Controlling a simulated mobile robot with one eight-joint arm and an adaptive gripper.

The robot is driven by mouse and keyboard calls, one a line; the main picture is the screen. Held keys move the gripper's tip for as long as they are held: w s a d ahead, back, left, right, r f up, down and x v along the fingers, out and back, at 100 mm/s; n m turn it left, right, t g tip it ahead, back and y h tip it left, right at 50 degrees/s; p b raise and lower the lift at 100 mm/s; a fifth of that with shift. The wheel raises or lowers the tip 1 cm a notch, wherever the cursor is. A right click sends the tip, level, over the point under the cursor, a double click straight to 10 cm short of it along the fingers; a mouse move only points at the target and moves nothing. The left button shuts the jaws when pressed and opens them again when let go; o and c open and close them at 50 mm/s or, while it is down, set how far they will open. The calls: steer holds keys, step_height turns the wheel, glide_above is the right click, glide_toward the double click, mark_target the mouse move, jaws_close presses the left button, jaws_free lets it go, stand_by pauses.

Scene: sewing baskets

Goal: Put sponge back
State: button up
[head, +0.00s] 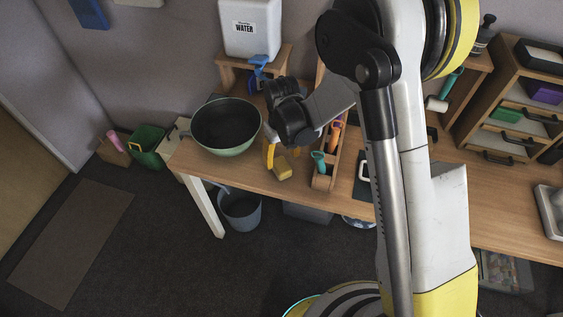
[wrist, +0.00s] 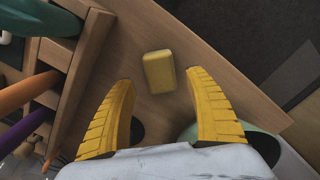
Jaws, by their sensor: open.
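A yellow sponge (head: 282,168) lies on the wooden table near its front edge. In the wrist view the sponge (wrist: 159,71) lies flat on the wood, just beyond and between my fingertips, with bare wood around it. My gripper (wrist: 164,82) is open and empty, its two yellow fingers spread to either side of the sponge's line. In the head view my gripper (head: 281,155) hangs above the table beside the sponge, partly covered by its own wrist. I cannot tell the exact height of the fingertips above the table.
A wooden caddy (head: 322,181) with coloured tools stands right of the sponge. A green bowl (head: 247,148) stands to the left. A white water dispenser (head: 252,30) stands behind on a wooden stand. A grey bucket (head: 240,210) is on the floor below the table's front edge.

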step_height(320, 180, up, 6)
steer(key=p, duration=0.2)
step_height(320, 180, up, 15)
steer(key=m+t, duration=0.2)
steer(key=t, duration=0.1)
glide_above(281, 165)
steer(key=s+d, duration=0.6)
steer(key=d, duration=0.2)
steer(key=s+d+r+m+t, duration=0.1)
steer(key=s+d+r+t, duration=0.1)
steer(key=s, duration=0.3)
steer(key=s+d+r+m+t, duration=0.2)
steer(key=s+d+r, duration=0.2)
steer(key=s+d, duration=0.1)
steer(key=shift+s+d, duration=0.3)
steer(key=shift+s, duration=0.5)
steer(key=shift+f+b, duration=0.5)
steer(key=shift+b, duration=0.25)
